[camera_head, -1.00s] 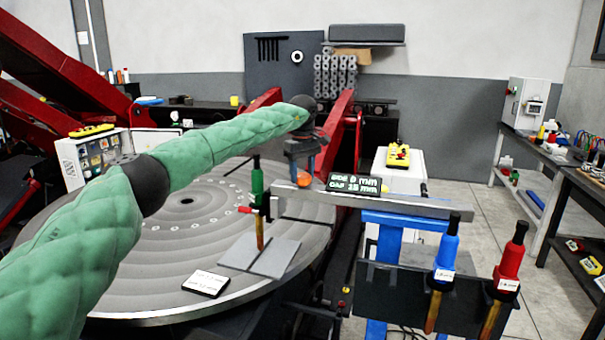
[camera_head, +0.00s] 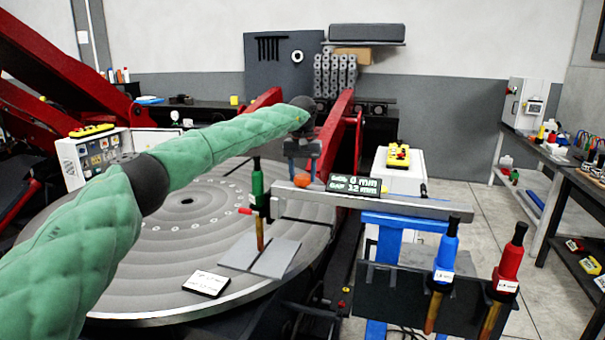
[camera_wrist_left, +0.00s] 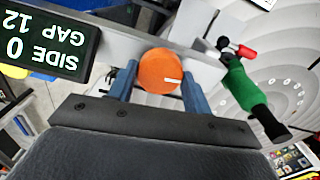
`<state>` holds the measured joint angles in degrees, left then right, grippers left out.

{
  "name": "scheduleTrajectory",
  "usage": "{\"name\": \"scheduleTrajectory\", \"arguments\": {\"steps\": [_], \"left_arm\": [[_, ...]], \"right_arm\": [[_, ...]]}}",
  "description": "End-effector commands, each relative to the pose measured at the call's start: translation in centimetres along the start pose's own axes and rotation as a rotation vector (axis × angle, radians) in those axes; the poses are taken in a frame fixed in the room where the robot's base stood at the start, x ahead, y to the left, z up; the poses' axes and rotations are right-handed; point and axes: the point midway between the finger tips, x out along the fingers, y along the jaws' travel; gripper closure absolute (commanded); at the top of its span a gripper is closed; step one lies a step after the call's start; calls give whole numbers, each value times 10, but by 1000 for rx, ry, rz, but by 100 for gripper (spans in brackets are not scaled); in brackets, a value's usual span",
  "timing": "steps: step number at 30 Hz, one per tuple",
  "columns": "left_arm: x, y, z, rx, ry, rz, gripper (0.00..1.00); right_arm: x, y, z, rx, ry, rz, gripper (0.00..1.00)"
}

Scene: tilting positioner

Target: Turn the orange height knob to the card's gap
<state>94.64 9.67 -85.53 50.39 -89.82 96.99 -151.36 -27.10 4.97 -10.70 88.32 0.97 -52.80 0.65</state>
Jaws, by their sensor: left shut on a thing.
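The orange height knob (camera_head: 303,180) sits on the grey beam (camera_head: 400,203). My left gripper (camera_head: 303,170) reaches it from above. In the left wrist view the round orange knob (camera_wrist_left: 160,71) with a white mark lies between the two blue fingers of my left gripper (camera_wrist_left: 158,85), which is shut on it. The display (camera_head: 354,185) beside the knob reads side 0 mm and gap 12 mm; it appears upside down in the left wrist view (camera_wrist_left: 40,48). My right gripper is not in view.
A green-handled tool (camera_head: 257,190) stands beside the beam's left end, above grey plates (camera_head: 260,256) on the round table (camera_head: 110,250). Blue (camera_head: 446,250) and red (camera_head: 513,260) handled tools stand in a dark rack at right front.

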Motion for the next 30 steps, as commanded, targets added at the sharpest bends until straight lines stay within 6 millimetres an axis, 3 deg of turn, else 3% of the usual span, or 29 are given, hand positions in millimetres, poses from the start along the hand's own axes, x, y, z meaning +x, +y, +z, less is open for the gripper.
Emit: {"name": "scheduleTrajectory", "arguments": {"steps": [10,24,25,28,30], "left_arm": [[-4,-1,-1,109,5,1,73],[-4,-1,-1,121,6,1,73],[-4,-1,-1,121,6,1,46],[-3,-1,-1,121,5,1,29],[-3,-1,-1,122,4,1,29]], "right_arm": [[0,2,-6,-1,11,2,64],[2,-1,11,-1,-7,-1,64],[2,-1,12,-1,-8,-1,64],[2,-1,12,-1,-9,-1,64],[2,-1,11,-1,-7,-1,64]]}}
